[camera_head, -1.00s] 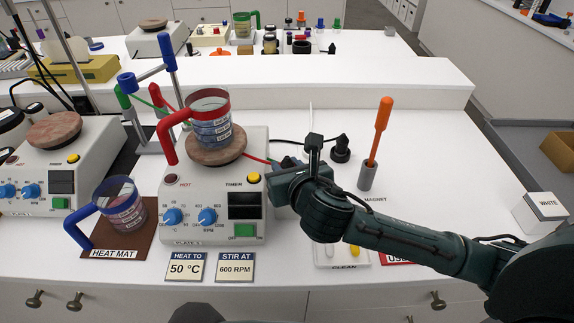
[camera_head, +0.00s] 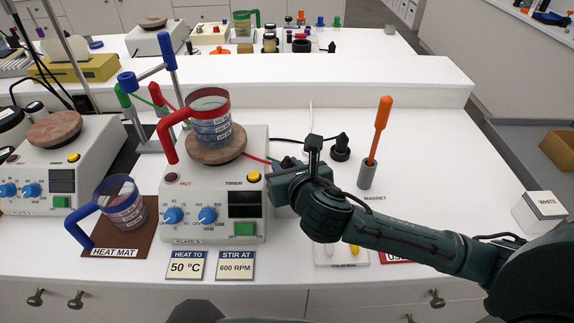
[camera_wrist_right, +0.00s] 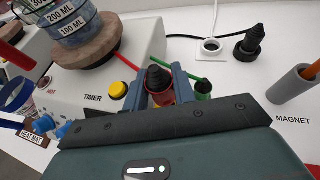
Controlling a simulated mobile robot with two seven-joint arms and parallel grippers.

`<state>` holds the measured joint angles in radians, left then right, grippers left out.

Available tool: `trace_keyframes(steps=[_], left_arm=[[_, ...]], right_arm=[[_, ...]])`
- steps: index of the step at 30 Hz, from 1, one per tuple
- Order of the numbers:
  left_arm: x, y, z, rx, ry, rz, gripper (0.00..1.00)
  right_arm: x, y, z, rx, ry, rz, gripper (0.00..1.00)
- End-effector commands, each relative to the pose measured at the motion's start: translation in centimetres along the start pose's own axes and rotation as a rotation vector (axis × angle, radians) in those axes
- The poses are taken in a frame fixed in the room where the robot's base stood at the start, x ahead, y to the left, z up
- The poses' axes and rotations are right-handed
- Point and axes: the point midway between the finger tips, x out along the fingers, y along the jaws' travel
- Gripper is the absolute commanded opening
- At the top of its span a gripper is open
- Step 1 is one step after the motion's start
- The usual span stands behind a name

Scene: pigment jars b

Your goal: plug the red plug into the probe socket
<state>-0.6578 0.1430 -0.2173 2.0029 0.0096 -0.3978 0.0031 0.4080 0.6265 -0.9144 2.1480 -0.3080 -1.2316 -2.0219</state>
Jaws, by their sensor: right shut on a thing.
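The red plug (camera_wrist_right: 159,78), with a dark ribbed top and a red lower part, is between the fingers of my right gripper (camera_wrist_right: 162,84) in the right wrist view. The gripper is shut on it. A red cable (camera_wrist_right: 128,62) runs to it from the left. In the head view, my right gripper (camera_head: 284,180) is at the right side of hot plate 2 (camera_head: 213,228), and hides most of the plug. I cannot make out the probe socket or whether the plug is in it. My left gripper is not in view.
A green plug (camera_wrist_right: 203,89) is just right of the red plug. A black plug (camera_head: 341,147) stands behind. A red-handled beaker (camera_head: 211,124) sits on the plate. An orange-handled rod (camera_head: 381,127) stands in a grey holder (camera_head: 367,176) to the right.

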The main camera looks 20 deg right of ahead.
Motion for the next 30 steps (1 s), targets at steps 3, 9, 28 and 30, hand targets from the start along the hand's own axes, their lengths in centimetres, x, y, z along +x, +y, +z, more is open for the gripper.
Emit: trace_keyframes(steps=[3, 9, 28, 30], left_arm=[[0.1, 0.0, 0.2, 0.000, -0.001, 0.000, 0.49], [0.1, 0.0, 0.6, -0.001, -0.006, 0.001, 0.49], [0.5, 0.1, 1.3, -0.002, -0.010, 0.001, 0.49], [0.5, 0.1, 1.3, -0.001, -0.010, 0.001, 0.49]], right_arm=[[0.2, 0.0, -0.4, 0.000, 0.000, 0.000, 0.04], [0.3, 0.0, -0.8, 0.000, 0.000, 0.000, 0.04], [0.9, 0.0, -2.2, -0.001, 0.001, 0.000, 0.28], [0.9, 0.0, -2.2, -0.001, 0.001, 0.000, 0.33]])
